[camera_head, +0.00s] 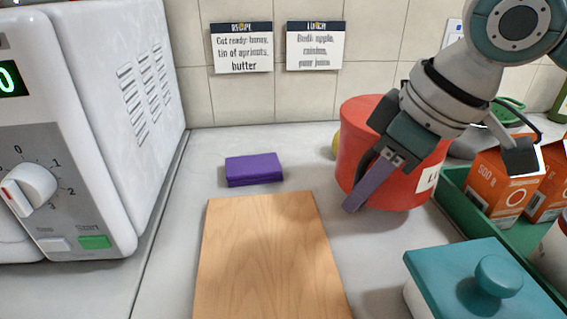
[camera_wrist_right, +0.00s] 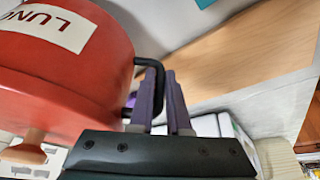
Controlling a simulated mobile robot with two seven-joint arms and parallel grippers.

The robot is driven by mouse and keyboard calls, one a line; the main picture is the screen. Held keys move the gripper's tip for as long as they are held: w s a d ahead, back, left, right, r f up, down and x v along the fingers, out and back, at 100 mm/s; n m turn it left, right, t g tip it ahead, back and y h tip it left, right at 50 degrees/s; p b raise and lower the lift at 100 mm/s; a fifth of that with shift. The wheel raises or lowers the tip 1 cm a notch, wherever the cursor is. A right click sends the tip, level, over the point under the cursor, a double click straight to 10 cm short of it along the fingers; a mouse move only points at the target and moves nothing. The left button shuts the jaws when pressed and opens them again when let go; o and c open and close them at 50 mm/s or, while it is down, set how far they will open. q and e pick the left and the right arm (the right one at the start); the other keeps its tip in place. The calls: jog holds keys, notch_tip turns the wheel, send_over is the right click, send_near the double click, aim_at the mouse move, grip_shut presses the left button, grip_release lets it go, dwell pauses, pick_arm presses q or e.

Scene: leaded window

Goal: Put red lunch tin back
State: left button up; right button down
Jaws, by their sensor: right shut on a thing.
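The red lunch tin (camera_head: 356,139) is a large round tin with a white label, at the right of the counter in the head view. In the right wrist view the red lunch tin (camera_wrist_right: 60,75) fills the left side, with part of its lettering readable. My right gripper (camera_head: 358,197) is in front of the tin. In the wrist view my right gripper (camera_wrist_right: 162,92) has its purple fingers shut on the tin's thin black handle (camera_wrist_right: 137,62). My arm hides part of the tin. I cannot tell whether its base touches the counter. My left gripper is not in view.
A wooden board (camera_head: 262,255) lies in front, with a purple block (camera_head: 254,169) behind it. A white microwave (camera_head: 95,110) stands left. A teal-lidded container (camera_head: 480,278) and a green tray (camera_head: 452,187) with orange cartons (camera_head: 503,180) are right. A yellow thing peeks out beside the tin.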

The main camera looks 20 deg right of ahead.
jog(key=shift+f+b, duration=0.3)
jog(key=shift+f, duration=1.85)
jog(key=c, duration=0.9)
grip_release()
jog(key=p+v, duration=0.2)
jog(key=v, duration=1)
jog(key=shift+w, duration=0.1)
